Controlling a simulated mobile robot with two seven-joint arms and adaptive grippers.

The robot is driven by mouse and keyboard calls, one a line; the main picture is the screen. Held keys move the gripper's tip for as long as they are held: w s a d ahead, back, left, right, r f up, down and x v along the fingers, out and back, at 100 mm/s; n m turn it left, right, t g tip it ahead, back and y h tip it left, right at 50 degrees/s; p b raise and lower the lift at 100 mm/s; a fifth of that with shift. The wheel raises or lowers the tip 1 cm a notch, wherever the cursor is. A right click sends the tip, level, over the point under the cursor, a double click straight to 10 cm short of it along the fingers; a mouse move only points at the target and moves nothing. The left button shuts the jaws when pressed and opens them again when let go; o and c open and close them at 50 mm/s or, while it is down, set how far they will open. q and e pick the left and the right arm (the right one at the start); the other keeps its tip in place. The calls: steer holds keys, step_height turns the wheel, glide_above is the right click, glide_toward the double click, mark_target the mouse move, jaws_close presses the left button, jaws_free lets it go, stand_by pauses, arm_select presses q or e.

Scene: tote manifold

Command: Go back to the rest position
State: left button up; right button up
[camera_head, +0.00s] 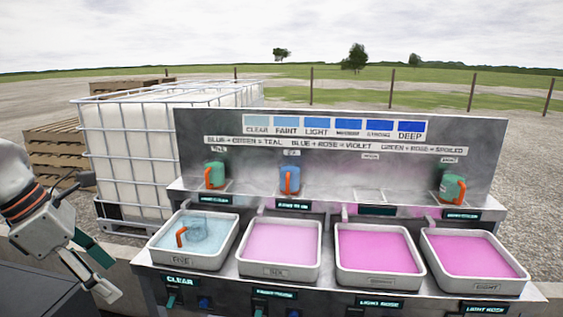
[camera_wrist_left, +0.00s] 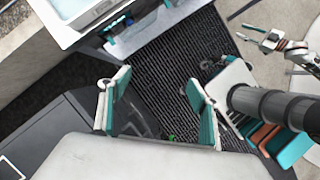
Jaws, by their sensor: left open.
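My left gripper (camera_head: 108,275) hangs at the lower left, beside the left end of the steel bench and apart from it. Its fingers are apart with nothing between them, as the left wrist view (camera_wrist_left: 160,105) also shows. In that view, a small gripper that looks like my right one (camera_wrist_left: 268,40) shows at the upper right; its jaw gap is too small to judge. A clear cup with an orange handle (camera_head: 198,230) lies in the leftmost tray (camera_head: 165,250), in pale blue liquid.
Three trays of pink liquid (camera_head: 278,242) stand to the right. Green (camera_head: 215,172), blue (camera_head: 289,176) and green (camera_head: 452,188) cups with orange handles are on the ledge behind. A caged white tank (camera_head: 125,150) stands behind left. Dark ribbed floor (camera_wrist_left: 190,65) lies below my left gripper.

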arm_select(q)
steer(key=d+f+n+t+h+p, duration=0.15)
steer(key=d+n+h, duration=0.75)
steer(key=d+h, duration=1.25)
steer(key=w+a+f+n+t+y, duration=0.25)
steer(key=f+n+t+y, duration=0.95)
steer(key=f+n+y, duration=0.85)
steer(key=s+a+f+n+g+y, duration=0.1)
steer(key=s+a+f+n+g, duration=0.1)
steer(key=s+f+n, duration=0.4)
steer(key=s+a+f+n+g+y, duration=0.1)
steer(key=s+f+n+g, duration=0.3)
steer(key=s+f, duration=0.5)
step_height(320, 180, down, 5)
steer(key=shift+a+r+n+p, duration=0.2)
steer(key=shift+a+n+p, duration=0.3)
steer(key=shift+n, duration=0.65)
arm_select(e)
steer(key=shift+a+r, duration=0.25)
steer(key=shift+r, duration=0.25)
